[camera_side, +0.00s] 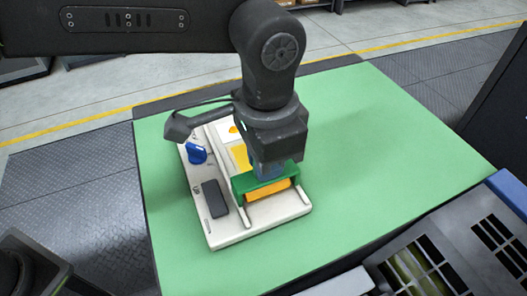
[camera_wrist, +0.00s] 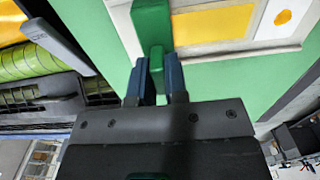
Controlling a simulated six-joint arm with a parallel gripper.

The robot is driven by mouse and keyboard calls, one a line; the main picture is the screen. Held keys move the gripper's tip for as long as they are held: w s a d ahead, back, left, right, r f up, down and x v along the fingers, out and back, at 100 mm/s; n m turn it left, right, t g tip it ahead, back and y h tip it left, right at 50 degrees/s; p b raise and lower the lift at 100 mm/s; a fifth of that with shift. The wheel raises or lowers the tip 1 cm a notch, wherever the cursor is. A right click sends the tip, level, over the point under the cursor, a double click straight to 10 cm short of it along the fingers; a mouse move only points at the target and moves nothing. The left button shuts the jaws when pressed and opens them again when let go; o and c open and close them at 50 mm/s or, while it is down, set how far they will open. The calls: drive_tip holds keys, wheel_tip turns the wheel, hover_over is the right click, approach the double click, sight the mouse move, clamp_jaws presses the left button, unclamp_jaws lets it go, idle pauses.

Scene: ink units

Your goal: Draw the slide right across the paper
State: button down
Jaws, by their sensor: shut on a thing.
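The slide (camera_side: 238,191) is a green bar with an orange strip (camera_side: 268,192) along its near side. It sits across the front part of a pale ink unit (camera_side: 228,236). In the wrist view the green slide (camera_wrist: 151,22) has an upright green grip between my blue fingers. My gripper (camera_wrist: 160,82) is shut on that grip; in the side view my gripper (camera_side: 268,171) comes down from above onto the slide. The paper (camera_side: 229,132) lies behind the slide, with a yellow patch (camera_side: 239,156) and an orange dot. My wrist hides part of the paper in the side view.
A blue knob (camera_side: 196,154) and a dark rectangular pad (camera_side: 215,198) are on the unit's left side. The unit stands on a green mat (camera_side: 370,160) with clear room to the right. Grey machinery (camera_side: 430,260) stands at the lower right.

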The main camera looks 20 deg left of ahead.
drive_tip(key=c, duration=1.5)
unclamp_jaws()
drive_tip(key=shift+s+d, duration=0.2)
drive_tip(key=shift+d, duration=0.05)
drive_tip(key=o, duration=0.4)
drive_tip(key=shift+a, duration=0.1)
drive_tip(key=shift+c, duration=0.2)
wheel_tip(320, 180, up, 14)
